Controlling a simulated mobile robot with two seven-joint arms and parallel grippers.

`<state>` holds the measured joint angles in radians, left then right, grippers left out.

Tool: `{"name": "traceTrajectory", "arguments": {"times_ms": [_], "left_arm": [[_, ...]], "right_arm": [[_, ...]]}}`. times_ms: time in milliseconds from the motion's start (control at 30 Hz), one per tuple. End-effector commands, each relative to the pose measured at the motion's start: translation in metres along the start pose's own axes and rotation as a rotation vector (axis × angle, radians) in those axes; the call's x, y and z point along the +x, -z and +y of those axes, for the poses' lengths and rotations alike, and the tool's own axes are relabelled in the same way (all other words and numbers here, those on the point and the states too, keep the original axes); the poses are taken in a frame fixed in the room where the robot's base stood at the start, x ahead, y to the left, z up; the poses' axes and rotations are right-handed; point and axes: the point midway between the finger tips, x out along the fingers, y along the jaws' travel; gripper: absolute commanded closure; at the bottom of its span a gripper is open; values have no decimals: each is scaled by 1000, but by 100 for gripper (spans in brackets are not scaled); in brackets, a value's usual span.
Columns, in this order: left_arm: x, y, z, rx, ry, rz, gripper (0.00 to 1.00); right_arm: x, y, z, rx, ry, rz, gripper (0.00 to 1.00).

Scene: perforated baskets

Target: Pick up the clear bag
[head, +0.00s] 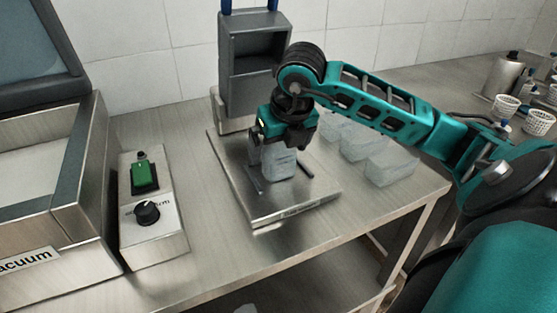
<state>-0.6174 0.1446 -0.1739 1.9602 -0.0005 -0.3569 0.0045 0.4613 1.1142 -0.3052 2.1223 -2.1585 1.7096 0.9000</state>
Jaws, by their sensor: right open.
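A clear bag (279,164) stands on the metal plate (285,212) of a device at the middle of the table. My right gripper (279,178) is over it, pointing down, with its dark fingers apart. One finger shows to the left of the bag and the other to its right. I cannot tell whether the fingers touch the bag. The gripper hides the bag's upper part. More clear bags (392,168) lie together on the table to the right, partly behind my right arm. My left gripper is not in view.
A grey upright housing (253,40) stands behind the plate. On the left are a control box (150,220) with a green switch and black knob, and a vacuum machine (85,200) with its lid raised. White perforated baskets (538,122) stand at the far right. The table's front edge is clear.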

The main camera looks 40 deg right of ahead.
Motion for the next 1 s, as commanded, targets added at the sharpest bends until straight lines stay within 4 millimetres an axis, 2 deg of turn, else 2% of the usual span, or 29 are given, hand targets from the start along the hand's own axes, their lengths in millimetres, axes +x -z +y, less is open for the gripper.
{"name": "traceTrajectory", "arguments": {"times_ms": [100, 333, 900, 1000], "left_arm": [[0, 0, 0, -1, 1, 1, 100], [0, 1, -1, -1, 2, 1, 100], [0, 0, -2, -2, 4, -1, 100], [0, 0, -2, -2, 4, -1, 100]], "right_arm": [[8, 0, 0, 1, 0, 0, 0], [8, 0, 0, 0, 0, -1, 2], [8, -1, 0, 1, 0, -3, 56], [8, -1, 0, 1, 0, -3, 58]]}}
